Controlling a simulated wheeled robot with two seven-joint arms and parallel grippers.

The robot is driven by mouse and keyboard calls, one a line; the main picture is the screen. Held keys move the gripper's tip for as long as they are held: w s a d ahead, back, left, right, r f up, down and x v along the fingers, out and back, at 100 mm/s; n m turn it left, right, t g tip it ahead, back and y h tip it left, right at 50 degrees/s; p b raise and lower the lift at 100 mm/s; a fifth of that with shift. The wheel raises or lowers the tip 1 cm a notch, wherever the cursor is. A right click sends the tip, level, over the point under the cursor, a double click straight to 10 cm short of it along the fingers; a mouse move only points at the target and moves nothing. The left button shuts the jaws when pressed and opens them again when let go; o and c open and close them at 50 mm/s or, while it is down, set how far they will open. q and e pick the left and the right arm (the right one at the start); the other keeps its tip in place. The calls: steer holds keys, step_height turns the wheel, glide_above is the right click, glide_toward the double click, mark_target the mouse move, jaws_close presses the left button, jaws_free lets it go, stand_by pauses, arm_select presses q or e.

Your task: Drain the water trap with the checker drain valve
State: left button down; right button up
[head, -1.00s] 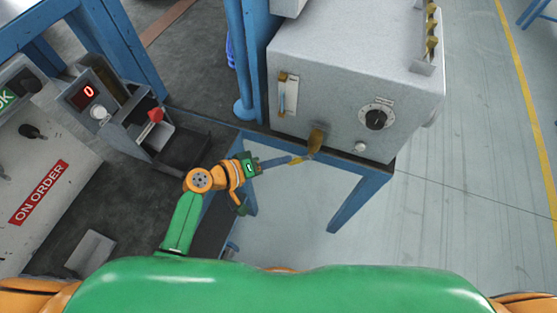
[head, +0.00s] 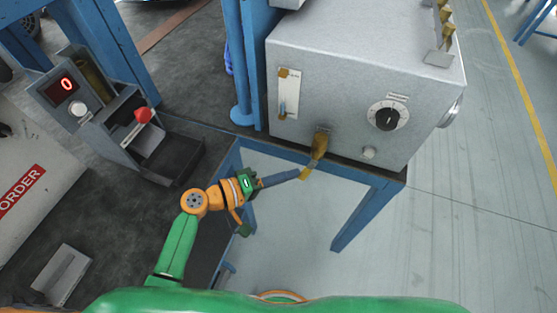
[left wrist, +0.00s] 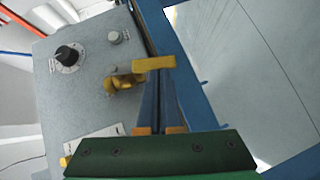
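A brass drain valve (head: 319,146) hangs at the lower front of the grey cabinet, with a yellow lever (head: 305,174) at its lower end. In the left wrist view the valve (left wrist: 122,83) is left of centre, and the lever (left wrist: 153,63) lies crosswise at the fingertips. My left gripper (head: 292,176) reaches in from the left with its fingertips at the lever. The fingers (left wrist: 160,88) also show in the left wrist view. My right gripper is not in view.
The grey cabinet (head: 340,100) carries a black dial (head: 386,116) and a sight gauge (head: 286,93). It stands on a blue frame (head: 352,215) with open space beneath. A display box (head: 70,88) and a bin with a red item (head: 143,115) stand at left.

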arm_select(q)
steer(key=v, duration=0.7)
steer(key=s+a+f+m+g+y, duration=0.1)
steer(key=s+f+m+g+y, duration=0.2)
steer(key=s+f+m+y, duration=0.4)
steer(key=s+a+f+n+g+y, duration=0.1)
steer(key=s+a+f+y, duration=0.15)
steer(key=a, duration=0.25)
steer(key=s+a+f+n+y, duration=0.1)
steer(key=s+a+y, duration=0.3)
steer(key=a, duration=0.1)
step_height(320, 180, down, 13)
steer(key=s+g+p, duration=0.1)
steer(key=s+p, duration=0.2)
steer(key=p, duration=0.2)
steer(key=s+a+f+g+p, duration=0.1)
steer(key=s+f, duration=0.4)
steer(key=s, duration=0.6)
steer(key=shift+a+f+m+p, duration=0.2)
steer(key=shift+a+m+p, duration=0.1)
steer(key=shift+a+p, duration=0.4)
